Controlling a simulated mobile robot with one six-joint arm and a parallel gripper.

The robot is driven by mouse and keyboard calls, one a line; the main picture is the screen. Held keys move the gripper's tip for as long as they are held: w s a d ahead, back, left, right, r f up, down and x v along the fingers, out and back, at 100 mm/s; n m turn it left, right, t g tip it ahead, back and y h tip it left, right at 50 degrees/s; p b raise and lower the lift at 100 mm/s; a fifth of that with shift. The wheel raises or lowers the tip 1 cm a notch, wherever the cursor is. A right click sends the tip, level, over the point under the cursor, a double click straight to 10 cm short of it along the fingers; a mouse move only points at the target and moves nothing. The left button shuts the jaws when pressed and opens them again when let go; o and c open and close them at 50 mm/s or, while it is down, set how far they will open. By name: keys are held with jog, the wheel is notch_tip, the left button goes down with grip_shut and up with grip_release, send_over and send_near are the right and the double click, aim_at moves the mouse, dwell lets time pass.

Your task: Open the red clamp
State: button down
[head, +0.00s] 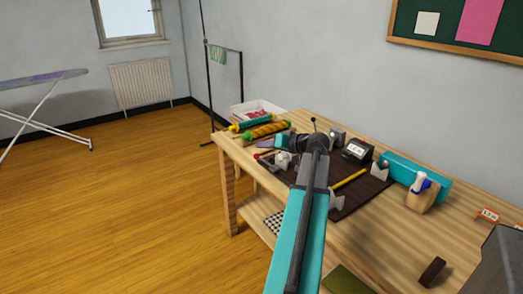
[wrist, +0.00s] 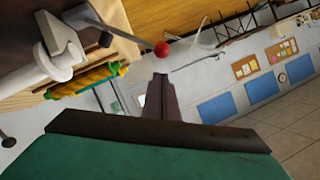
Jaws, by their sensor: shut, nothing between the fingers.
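The red clamp shows as a lever with a red ball knob (head: 257,156) at the left side of the dark mat in the head view. In the wrist view the red knob (wrist: 162,49) ends a thin lever that reaches out from a white body (wrist: 60,50). The lever looks nearly flat, but I cannot tell whether the clamp is latched. My gripper (wrist: 160,82) is shut and empty, its tips just below the red knob in the picture. I cannot tell whether they touch it. In the head view my gripper (head: 298,143) is partly hidden by my own wrist.
A dark-knobbed lever (head: 313,121) stands upright close to my wrist.

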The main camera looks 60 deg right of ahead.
jog(key=d+r+v, duration=0.1)
jog(key=v, duration=0.9)
jog(key=shift+d+r+b, duration=0.2)
jog(key=shift+r+b, duration=0.05)
jog(key=shift+b, duration=0.2)
